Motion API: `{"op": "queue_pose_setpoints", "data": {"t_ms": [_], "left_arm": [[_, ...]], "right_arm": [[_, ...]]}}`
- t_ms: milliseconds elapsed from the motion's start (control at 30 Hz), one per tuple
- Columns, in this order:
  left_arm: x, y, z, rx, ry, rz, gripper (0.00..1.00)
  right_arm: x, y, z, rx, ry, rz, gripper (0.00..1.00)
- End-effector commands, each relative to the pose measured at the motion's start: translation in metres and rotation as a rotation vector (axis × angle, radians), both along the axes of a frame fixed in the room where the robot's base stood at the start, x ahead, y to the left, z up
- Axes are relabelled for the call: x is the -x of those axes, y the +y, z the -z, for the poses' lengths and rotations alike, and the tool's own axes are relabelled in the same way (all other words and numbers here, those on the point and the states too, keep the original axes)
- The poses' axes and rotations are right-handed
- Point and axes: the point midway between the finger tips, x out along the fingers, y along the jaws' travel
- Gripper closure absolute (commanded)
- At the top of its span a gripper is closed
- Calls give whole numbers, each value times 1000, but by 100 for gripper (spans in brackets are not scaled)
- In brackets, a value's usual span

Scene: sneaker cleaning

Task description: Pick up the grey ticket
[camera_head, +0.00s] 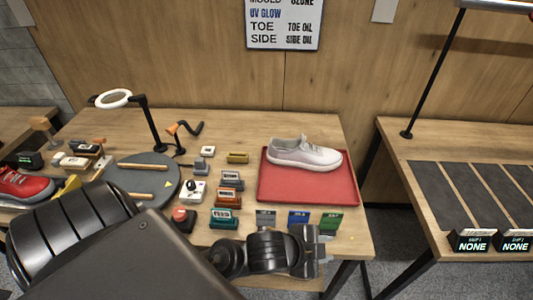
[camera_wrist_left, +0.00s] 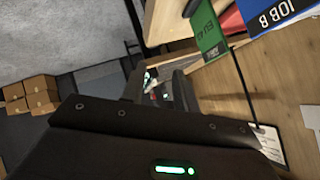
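The grey ticket (camera_head: 265,217) stands at the table's front edge, left of the blue ticket (camera_head: 298,216) and the green ticket (camera_head: 331,220). My left gripper (camera_head: 318,243) is in front of the blue and green tickets, to the right of the grey one and apart from it. Its fingers look parted with nothing between them. In the left wrist view the green ticket (camera_wrist_left: 209,32) and the blue ticket (camera_wrist_left: 283,16), marked JOB B, show beyond my gripper (camera_wrist_left: 165,92); I cannot make out the grey ticket there. My right gripper is not in view.
A white sneaker (camera_head: 304,153) lies on a red tray (camera_head: 307,192) behind the tickets. A red button (camera_head: 182,217), a teal block (camera_head: 224,217) and a round grey mat (camera_head: 140,180) are to the left. A second table (camera_head: 432,210) stands at the right.

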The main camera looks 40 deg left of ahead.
Motion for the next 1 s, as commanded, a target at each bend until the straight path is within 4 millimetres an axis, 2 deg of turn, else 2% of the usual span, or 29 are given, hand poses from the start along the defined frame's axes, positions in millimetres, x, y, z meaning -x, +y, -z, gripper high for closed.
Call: {"op": "queue_pose_setpoints", "data": {"t_ms": [33,100,233,333,433,467,567,667,700,800,900,1000], "left_arm": [[-11,-19,-19,-44,-106,118,70],[-18,-49,-44,-118,-264,308,70],[-11,-102,-77,-314,-584,725,70],[6,-121,-80,-495,-789,1052,70],[19,-115,-65,-688,-934,1371,70],[22,-109,-59,-745,-963,1466,70],[23,-71,-38,-932,-1004,1778,70],[15,-14,-24,-1088,-957,2063,70],[12,11,-21,-1135,-919,2164,70],[3,73,-23,-1216,-789,2371,70],[-1,123,-32,-1247,-659,2514,70],[-2,158,-42,-1251,-557,2600,70]], "right_arm": [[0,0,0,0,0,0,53],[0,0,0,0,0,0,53],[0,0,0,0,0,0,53],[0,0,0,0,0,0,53],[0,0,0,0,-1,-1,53],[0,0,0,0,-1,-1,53],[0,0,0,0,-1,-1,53],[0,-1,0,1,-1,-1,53],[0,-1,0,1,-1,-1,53],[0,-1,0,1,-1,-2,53],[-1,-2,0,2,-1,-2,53],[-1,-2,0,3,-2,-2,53]]}}
